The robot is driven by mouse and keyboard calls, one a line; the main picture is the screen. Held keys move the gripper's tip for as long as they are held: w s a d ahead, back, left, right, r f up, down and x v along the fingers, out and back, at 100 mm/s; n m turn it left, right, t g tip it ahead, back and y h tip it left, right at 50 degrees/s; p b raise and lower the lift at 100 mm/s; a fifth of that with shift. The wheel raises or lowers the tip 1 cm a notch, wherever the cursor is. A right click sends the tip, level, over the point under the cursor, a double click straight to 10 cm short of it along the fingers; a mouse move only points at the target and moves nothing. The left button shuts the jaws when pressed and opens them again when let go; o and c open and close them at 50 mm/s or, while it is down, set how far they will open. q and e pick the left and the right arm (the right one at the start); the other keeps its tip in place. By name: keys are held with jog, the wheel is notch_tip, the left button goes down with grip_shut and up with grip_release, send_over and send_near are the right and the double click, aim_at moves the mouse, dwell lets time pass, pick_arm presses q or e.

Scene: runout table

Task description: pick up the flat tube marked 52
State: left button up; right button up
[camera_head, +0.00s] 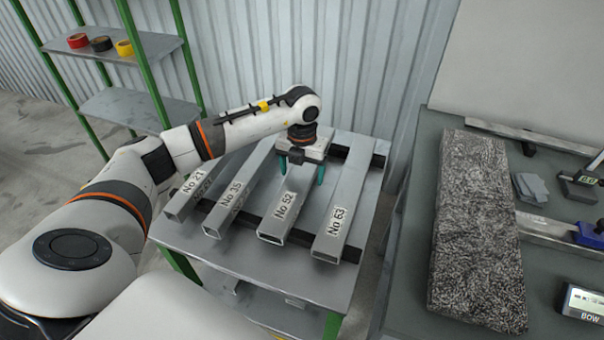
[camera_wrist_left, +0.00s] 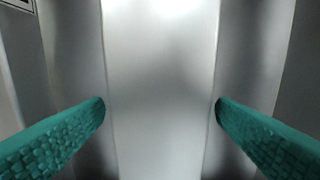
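The flat tube marked No 52 (camera_head: 285,209) lies on the runout table (camera_head: 338,289), between the tubes marked No 35 (camera_head: 232,199) and No 63 (camera_head: 337,218). My left gripper (camera_head: 302,178) is over the far part of tube 52, pointing down, with its green fingers spread to either side of it. In the left wrist view, the pale top face of the tube (camera_wrist_left: 160,90) runs between the two fingertips of my left gripper (camera_wrist_left: 160,112). The fingers are open; a small gap or light contact cannot be told apart. My right gripper is not in view.
The tube marked No 21 (camera_head: 188,191) lies at the far left of the table. Dark cross bars (camera_head: 357,157) support the tubes. A green-framed shelf (camera_head: 142,45) with tape rolls stands behind left. A bench (camera_head: 402,259) with a speckled stone slab (camera_head: 478,230) stands right.

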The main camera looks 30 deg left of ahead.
pick_arm(q)
jog(key=c, duration=1.2)
jog(key=shift+r, duration=0.1)
jog(key=shift+c, duration=1)
